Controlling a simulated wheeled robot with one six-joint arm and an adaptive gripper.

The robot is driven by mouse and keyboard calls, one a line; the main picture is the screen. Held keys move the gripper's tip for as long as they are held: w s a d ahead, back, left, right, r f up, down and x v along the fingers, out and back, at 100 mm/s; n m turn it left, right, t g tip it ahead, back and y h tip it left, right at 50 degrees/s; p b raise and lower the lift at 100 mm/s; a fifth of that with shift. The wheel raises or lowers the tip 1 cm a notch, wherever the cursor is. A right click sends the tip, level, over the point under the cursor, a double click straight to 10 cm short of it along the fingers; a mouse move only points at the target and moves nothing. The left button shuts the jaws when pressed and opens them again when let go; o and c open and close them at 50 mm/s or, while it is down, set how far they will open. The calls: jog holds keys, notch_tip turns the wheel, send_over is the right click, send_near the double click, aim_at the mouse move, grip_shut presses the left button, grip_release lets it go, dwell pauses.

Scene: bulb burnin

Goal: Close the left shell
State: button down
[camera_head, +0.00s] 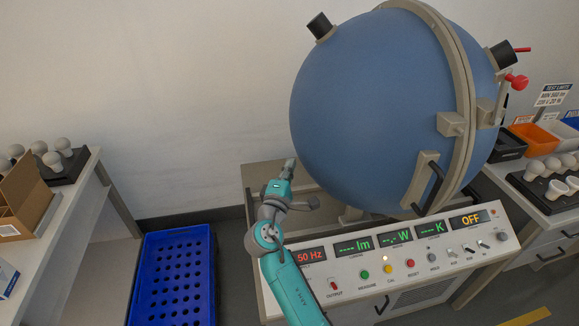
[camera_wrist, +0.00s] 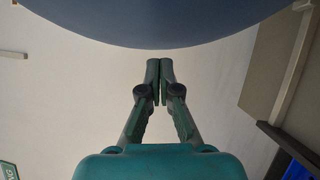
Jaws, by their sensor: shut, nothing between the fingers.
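The left shell (camera_head: 370,110) is the large blue dome left of the beige flange band (camera_head: 465,90). The flanges appear to lie together along the band, but I cannot tell whether a thin gap is left. A dark handle (camera_head: 421,180) sits low near the band, and a latch with a red knob (camera_head: 516,81) is on the right. My gripper (camera_head: 291,163) is shut and empty at the shell's lower left side. In the wrist view my fingertips (camera_wrist: 160,65) point at the shell's curved blue surface (camera_wrist: 160,25); I cannot tell whether they touch it.
The control panel (camera_head: 400,262) stands in front of the sphere, with its right display reading OFF. A blue crate (camera_head: 176,232) is on the floor at left. A table with bulbs (camera_head: 62,146) is far left; another bulb tray (camera_head: 545,200) is at right.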

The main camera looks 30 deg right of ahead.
jog(key=w+a+v, duration=0.1)
jog(key=v, duration=1)
jog(key=s+f+y, duration=0.2)
jog(key=s+f, duration=0.2)
jog(key=f, duration=0.1)
jog(key=s+a+f+y, duration=0.1)
jog(key=s+f+y, duration=0.2)
jog(key=s+f, duration=0.2)
jog(key=s+f+n+t+y, duration=0.1)
jog(key=s+f+y, duration=0.2)
jog(key=f, duration=0.3)
jog(key=shift+s+a+f, duration=0.15)
jog(key=shift+s+a, duration=0.05)
jog(key=shift+s, duration=0.25)
jog(key=shift+s+a+f, duration=0.1)
jog(key=shift+s+a, duration=0.1)
jog(key=shift+s, duration=0.2)
jog(key=s+a+f+m+y, duration=0.1)
jog(key=s+a+m+y, duration=0.15)
jog(key=s, duration=0.85)
jog(key=s+a+m+y, duration=0.2)
jog(key=s+m+y, duration=0.15)
jog(key=s, duration=0.75)
jog(key=s+r+m, duration=0.5)
jog(key=s+r, duration=0.3)
jog(key=s, duration=0.1)
jog(key=shift+s, duration=0.35)
